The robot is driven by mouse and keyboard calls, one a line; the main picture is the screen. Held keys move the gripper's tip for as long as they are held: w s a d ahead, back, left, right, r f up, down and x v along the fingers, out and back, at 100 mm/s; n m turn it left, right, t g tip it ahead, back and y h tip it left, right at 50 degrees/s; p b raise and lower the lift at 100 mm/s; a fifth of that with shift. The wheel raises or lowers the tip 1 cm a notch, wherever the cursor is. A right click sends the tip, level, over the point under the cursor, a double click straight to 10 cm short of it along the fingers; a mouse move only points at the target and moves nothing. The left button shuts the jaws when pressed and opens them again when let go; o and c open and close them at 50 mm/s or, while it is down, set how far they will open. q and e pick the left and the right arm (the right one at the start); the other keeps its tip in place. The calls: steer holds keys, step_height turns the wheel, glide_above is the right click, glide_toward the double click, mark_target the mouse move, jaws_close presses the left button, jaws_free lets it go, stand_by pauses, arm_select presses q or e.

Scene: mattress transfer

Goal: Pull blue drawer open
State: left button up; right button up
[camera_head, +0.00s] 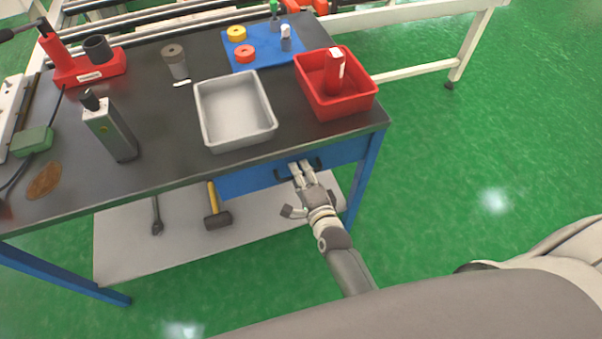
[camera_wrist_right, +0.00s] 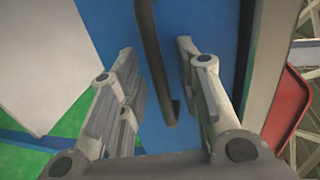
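The blue drawer (camera_head: 240,181) sits under the front edge of the dark workbench top, its face looking about level with the bench front. Its dark handle (camera_head: 281,175) is partly hidden by my right gripper (camera_head: 300,166), which reaches it from the front. In the right wrist view the handle (camera_wrist_right: 153,60) runs as a dark bar between the two fingers of the gripper (camera_wrist_right: 157,54), against the blue drawer face (camera_wrist_right: 105,22). The fingers are open, one on each side of the bar, with gaps showing. My left gripper is not in view.
The workbench (camera_head: 160,150) carries a grey tray (camera_head: 205,120), a red bin (camera_head: 345,107) and a blue mat (camera_head: 262,61) near the drawer side. A hammer (camera_head: 214,200) lies on the lower shelf (camera_head: 180,248). Green floor to the right is clear.

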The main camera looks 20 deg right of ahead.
steer(key=shift+w, duration=0.1)
jaws_close()
stand_by(0.4)
